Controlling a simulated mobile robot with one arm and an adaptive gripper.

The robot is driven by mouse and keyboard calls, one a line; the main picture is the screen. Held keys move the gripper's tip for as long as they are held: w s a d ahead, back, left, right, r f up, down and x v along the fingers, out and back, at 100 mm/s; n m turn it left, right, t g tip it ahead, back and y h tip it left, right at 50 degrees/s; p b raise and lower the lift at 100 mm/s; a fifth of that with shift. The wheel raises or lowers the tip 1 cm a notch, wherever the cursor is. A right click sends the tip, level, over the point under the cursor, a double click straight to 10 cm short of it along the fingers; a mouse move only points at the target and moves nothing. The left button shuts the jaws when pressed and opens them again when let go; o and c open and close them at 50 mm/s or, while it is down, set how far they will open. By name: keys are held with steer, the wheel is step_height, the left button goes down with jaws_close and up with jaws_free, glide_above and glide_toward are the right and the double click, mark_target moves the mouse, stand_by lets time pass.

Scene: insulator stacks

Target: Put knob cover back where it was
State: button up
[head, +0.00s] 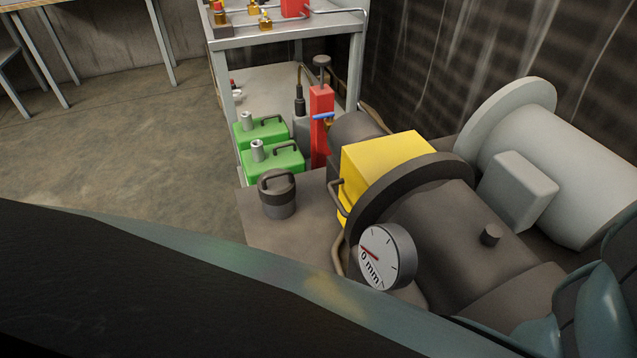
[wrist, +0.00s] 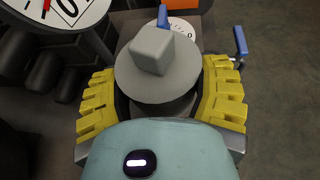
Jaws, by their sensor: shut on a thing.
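A grey round piece with a block-shaped knob on top, which I take for the knob cover (wrist: 152,84), sits between the yellow fingers of my gripper (wrist: 160,92) in the wrist view. The fingers are closed on its sides, and its lower part is partly hidden by my teal gripper body. I cannot tell whether it touches anything below. Neither the held piece nor my fingers can be made out in the head view, where my own dark and teal parts cover the lower left and lower right.
A dial gauge (head: 387,257) stands before dark cylindrical machinery (head: 465,235) with a yellow box (head: 385,160). A dark lidded pot (head: 278,195), green canisters (head: 272,161) and a red post (head: 321,125) stand left of it. Blue levers (wrist: 240,42) show near my fingers. Floor is clear at left.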

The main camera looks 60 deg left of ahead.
steer(key=shift+w+f+b, duration=0.1)
steer(key=shift+f+b, duration=0.35)
steer(key=shift+b, duration=0.1)
steer(key=o, duration=1.3)
steer(key=shift+r+p, duration=0.9)
steer(key=shift+p, duration=0.3)
steer(key=v, duration=1.2)
steer(key=shift+f, duration=0.25)
